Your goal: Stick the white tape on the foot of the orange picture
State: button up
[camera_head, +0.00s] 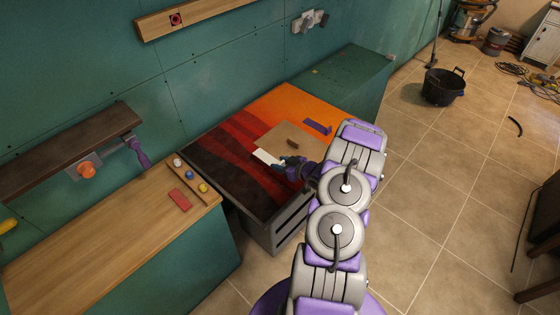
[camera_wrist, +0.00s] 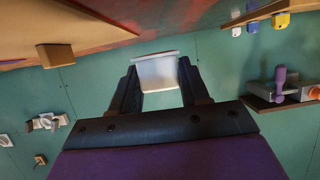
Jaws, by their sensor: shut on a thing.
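The orange picture (camera_head: 225,155), with orange, red and black wavy bands, lies flat on a grey unit in the head view. Part of its surface shows along the top of the wrist view (camera_wrist: 150,15). The white tape (camera_head: 268,158) is a pale flat piece over the picture, near the edge of a tan sheet. In the wrist view the tape (camera_wrist: 158,72) sits between both fingers. My gripper (camera_head: 285,163) is shut on it; the wrist view also shows the gripper (camera_wrist: 158,80). I cannot tell whether the tape touches the picture.
The tan sheet (camera_head: 280,138) bears a small brown block (camera_head: 293,143); a purple piece (camera_head: 318,128) lies beyond it. A dark shelf (camera_head: 70,145) juts from the green wall.

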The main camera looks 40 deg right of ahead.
aim_at(279, 178)
jog(key=shift+a+f, duration=0.25)
jog(key=shift+f, duration=0.15)
jog(key=shift+a+f, duration=0.85)
jog(key=shift+a, duration=0.3)
jog(key=shift+d+f, duration=0.1)
jog(key=shift+f, duration=0.45)
jog(key=shift+d+f, duration=0.3)
jog(key=shift+d, duration=0.2)
jog(key=shift+d+f, duration=0.3)
jog(key=shift+d, duration=0.2)
jog(key=shift+a+r, duration=0.25)
jog(key=shift+a, duration=0.5)
jog(key=shift+a+f, duration=0.1)
jog(key=shift+a, duration=0.1)
jog(key=shift+d+f, duration=0.35)
jog(key=shift+d, duration=0.4)
jog(key=shift+a, duration=0.15)
jog(key=o, duration=0.8)
jog(key=shift+a+r, duration=0.1)
jog(key=shift+a, duration=0.1)
jog(key=shift+o, duration=1.4)
jog(key=shift+a, duration=0.2)
jog(key=shift+o, duration=0.8)
jog(key=shift+d, duration=0.4)
jog(key=shift+s, duration=0.15)
jog(key=p+v, duration=0.1)
jog(key=v, duration=1.6)
